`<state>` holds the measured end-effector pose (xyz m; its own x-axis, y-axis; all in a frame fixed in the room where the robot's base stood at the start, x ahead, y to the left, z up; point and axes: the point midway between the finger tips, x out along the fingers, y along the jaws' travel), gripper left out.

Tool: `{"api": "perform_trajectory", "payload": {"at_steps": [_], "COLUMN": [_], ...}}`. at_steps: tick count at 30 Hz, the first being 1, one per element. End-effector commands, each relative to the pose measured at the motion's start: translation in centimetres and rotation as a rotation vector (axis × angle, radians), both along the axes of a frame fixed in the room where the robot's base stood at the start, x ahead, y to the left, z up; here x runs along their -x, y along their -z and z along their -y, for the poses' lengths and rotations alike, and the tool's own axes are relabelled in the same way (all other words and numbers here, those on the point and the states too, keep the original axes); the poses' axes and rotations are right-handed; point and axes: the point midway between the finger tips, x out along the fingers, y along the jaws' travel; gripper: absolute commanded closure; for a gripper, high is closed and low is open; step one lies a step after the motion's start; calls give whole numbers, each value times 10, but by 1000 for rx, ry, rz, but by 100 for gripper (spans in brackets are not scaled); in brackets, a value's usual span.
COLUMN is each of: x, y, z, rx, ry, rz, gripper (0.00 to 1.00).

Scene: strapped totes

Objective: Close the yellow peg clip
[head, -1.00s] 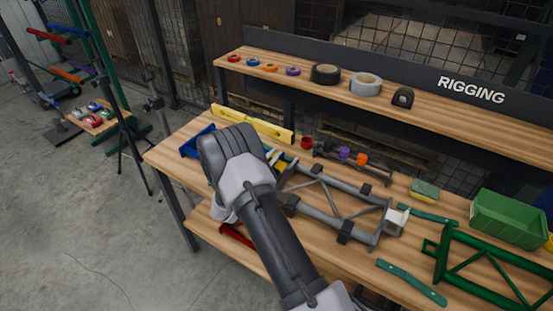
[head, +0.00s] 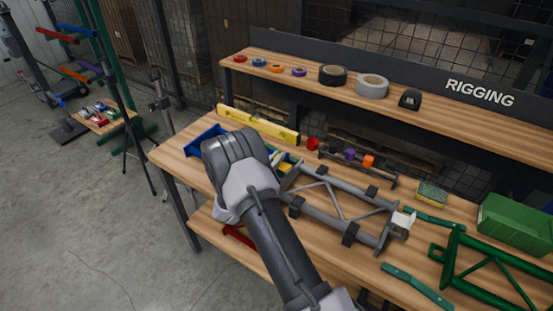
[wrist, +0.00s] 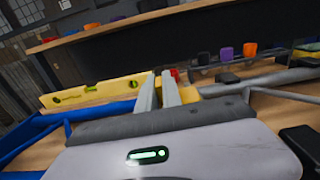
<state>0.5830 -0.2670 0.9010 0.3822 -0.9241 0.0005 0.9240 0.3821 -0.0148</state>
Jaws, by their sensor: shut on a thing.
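A yellow part (wrist: 222,89), which I take to be the yellow peg clip, lies just beyond and right of my fingers in the wrist view. In the head view a small yellow patch (head: 275,157) of it shows at the left end of the grey tube frame (head: 330,224). My gripper (wrist: 159,80) has its two grey fingers close together against this yellow part, shut on it. My own wrist hides much of the contact in the head view. Whether the clip stands open or closed cannot be told.
A yellow spirit level (head: 258,125) and a blue part (head: 203,142) lie close by on the bench. A red piece (head: 312,144) and a dark rail with purple (head: 350,154) and orange (head: 369,161) pieces are behind the frame. Green tubing (head: 480,268) and a green bin (head: 515,222) are right.

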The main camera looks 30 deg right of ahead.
Motion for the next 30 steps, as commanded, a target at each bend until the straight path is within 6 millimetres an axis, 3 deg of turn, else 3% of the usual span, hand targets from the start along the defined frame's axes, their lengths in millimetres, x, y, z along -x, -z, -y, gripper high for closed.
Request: {"api": "perform_trajectory", "payload": {"at_steps": [2, 3, 6, 17, 22, 30], "x": [0, 0, 0, 1, 12, 40], "y": [1, 1, 1, 0, -2, -3], "z": [0, 0, 0, -4, -30, -101], "rx": [-1, -1, 0, -1, -1, 0], "ry": [-1, -1, -1, -2, -4, -7], "rz": [-4, -4, -2, -1, -4, -5], "gripper": [100, 89, 69, 69, 69, 69]}}
